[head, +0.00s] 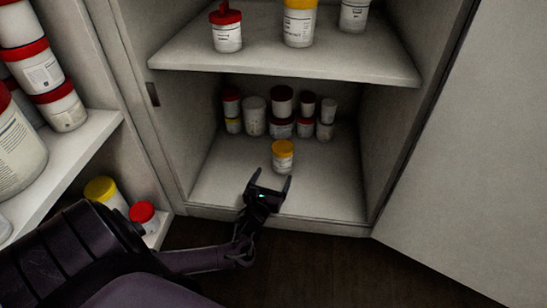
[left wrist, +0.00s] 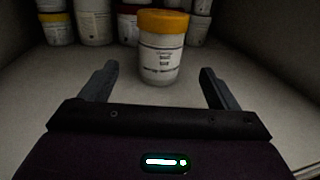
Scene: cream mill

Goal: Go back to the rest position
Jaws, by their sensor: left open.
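My left gripper (head: 270,183) reaches into the lower compartment of an open cabinet. It is open and empty, and its two fingers also show apart in the left wrist view (left wrist: 158,82). A white jar with a yellow lid (head: 283,158) stands upright on the cabinet floor just beyond the fingertips. In the left wrist view the same jar (left wrist: 161,60) appears centred beyond the gap between the fingers, and I see no finger touching it. My right gripper is not in view.
Several jars (head: 282,104) with red or white lids stand at the back of the compartment. A shelf (head: 285,60) above holds more jars. An open door (head: 465,150) is at right. A shelf unit (head: 85,150) with jars is at left. The cabinet floor (head: 330,185) right of the jar is clear.

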